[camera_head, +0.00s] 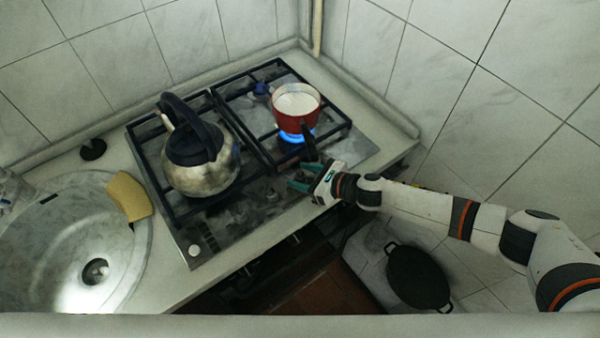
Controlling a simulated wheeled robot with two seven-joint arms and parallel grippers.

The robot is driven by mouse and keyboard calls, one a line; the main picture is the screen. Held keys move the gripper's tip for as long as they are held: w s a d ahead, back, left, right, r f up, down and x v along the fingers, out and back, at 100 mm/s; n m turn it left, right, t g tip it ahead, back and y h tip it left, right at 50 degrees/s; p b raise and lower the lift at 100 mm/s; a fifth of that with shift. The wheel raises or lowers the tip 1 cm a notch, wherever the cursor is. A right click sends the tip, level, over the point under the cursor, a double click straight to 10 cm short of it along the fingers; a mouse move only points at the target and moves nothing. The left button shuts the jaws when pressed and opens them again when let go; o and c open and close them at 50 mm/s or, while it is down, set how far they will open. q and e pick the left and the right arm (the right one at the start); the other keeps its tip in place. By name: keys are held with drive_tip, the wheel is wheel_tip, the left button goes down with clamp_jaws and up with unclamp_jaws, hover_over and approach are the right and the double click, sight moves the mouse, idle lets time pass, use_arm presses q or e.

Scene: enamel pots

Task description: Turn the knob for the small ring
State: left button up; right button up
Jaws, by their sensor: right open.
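The gas hob (222,232) has a pale round knob (194,250) at its front left. Other knob-like shapes along its front strip are dim and hard to make out. A red pot (292,121) with white contents stands on a right-hand ring, with a blue flame (297,135) lit beneath it. That gripper has teal fingers, is open, and is over the hob's front right edge, just in front of the pot handle. I cannot tell whether a knob is between its fingers. My left gripper is not in view.
A steel kettle (203,170) with a black handle stands on the hob's left grate. A round sink (62,250) with a yellow sponge (130,196) is at the left. A black pan (417,277) is low at the right. Tiled walls close off the back and right.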

drive_tip(key=shift+w+a+f, duration=0.2)
drive_tip(key=shift+w+a, duration=0.05)
drive_tip(key=shift+a, duration=0.15)
drive_tip(key=c, duration=1)
drive_tip(key=shift+o, duration=0.2)
drive_tip(key=shift+s+m+t, duration=0.1)
drive_tip(key=shift+m+t, duration=0.3)
drive_tip(key=m+t+h, duration=0.3)
drive_tip(key=shift+m+h, duration=0.4)
drive_tip(key=m+t+h+p, duration=0.1)
drive_tip(key=m+t+h, duration=0.1)
drive_tip(key=m+h, duration=0.3)
drive_tip(key=shift+m+h, duration=0.4)
drive_tip(key=shift+h, duration=0.2)
drive_tip(key=shift+m+h, duration=0.3)
